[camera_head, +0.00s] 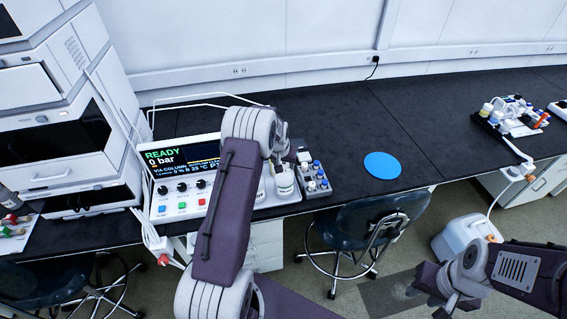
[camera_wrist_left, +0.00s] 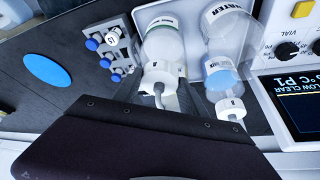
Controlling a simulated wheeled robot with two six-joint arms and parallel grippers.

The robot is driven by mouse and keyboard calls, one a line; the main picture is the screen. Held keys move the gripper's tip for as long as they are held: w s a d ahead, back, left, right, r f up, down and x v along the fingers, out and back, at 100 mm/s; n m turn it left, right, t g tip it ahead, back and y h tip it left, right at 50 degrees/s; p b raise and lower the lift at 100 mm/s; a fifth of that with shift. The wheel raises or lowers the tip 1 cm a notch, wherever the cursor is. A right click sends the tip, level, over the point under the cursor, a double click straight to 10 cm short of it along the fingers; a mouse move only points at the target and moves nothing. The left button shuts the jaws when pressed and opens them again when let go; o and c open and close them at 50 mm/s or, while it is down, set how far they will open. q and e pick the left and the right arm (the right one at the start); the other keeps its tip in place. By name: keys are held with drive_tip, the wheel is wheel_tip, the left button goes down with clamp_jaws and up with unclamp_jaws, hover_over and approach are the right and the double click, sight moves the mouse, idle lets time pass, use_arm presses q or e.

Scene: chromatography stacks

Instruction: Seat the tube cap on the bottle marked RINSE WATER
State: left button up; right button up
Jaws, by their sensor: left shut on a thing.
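My left gripper (camera_head: 283,150) is over the bottles at the front of the instrument, mostly hidden behind my own wrist. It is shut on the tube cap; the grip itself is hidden. In the left wrist view, a clear bottle (camera_wrist_left: 163,45) has a white cap with a grey tube (camera_wrist_left: 158,82) at its mouth. Beside it is a bottle with a label ending in WATER (camera_wrist_left: 228,22), with a blue band and a white piece with a tube (camera_wrist_left: 230,106) at its end. I cannot tell which white piece is held. My right gripper (camera_head: 447,300) hangs low at right, its jaws unclear.
The instrument with a READY screen (camera_head: 183,178) stands left of the bottles. A grey rack of small vials with blue caps (camera_head: 314,180) is close on the right. A blue disc (camera_head: 382,165) lies on the black bench, with clear room around it. Chairs stand below the front edge.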

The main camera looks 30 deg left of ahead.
use_arm(q)
drive_tip(key=shift+f, duration=0.2)
drive_tip(key=o, duration=1.9)
drive_tip(key=shift+r+p, duration=2.55)
drive_tip(key=shift+r, duration=1.05)
drive_tip(key=shift+f, duration=0.1)
